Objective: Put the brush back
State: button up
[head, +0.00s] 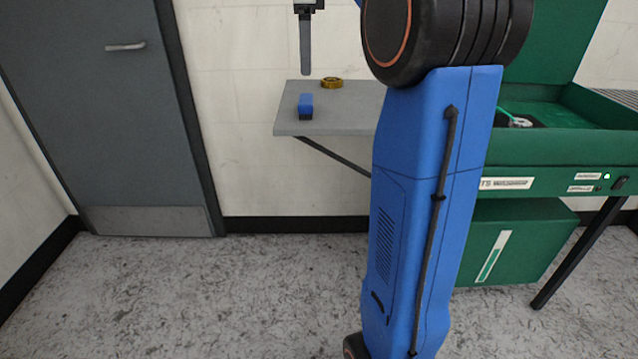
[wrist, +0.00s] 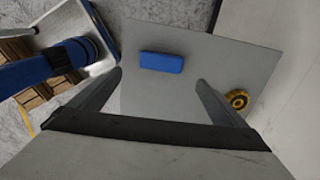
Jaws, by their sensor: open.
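A blue block with a dark lower part, which looks like the brush (head: 306,105), lies on a grey wall shelf (head: 345,118), near its left end. In the wrist view the brush (wrist: 161,62) lies just beyond the fingertips, roughly centred between them and crosswise. My gripper (head: 305,72) hangs pointing down above the shelf, apart from the brush. In the wrist view my gripper (wrist: 160,80) is open, with nothing between its fingers. In the head view the fingers are seen edge-on.
A yellow and black round item (head: 332,82) sits at the shelf's back, right of the brush. A grey door (head: 110,110) is at the left. The floor in front is clear.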

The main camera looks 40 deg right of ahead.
jog(key=s+a+f+n+t, duration=0.1)
jog(key=s+a+f+n, duration=0.4)
jog(key=s+f+n, duration=0.3)
jog(key=s+a+f+n+t, duration=0.2)
jog(key=s+a+f+n, duration=0.3)
jog(key=s+f+n, duration=0.3)
jog(key=s+a+f+n+t, duration=0.1)
jog(key=s+a+f+n, duration=0.5)
jog(key=s+f, duration=0.6)
jog(key=s+n, duration=0.1)
jog(key=n, duration=0.1)
jog(key=shift+s+n+t, duration=0.3)
jog(key=shift+s+t, duration=0.1)
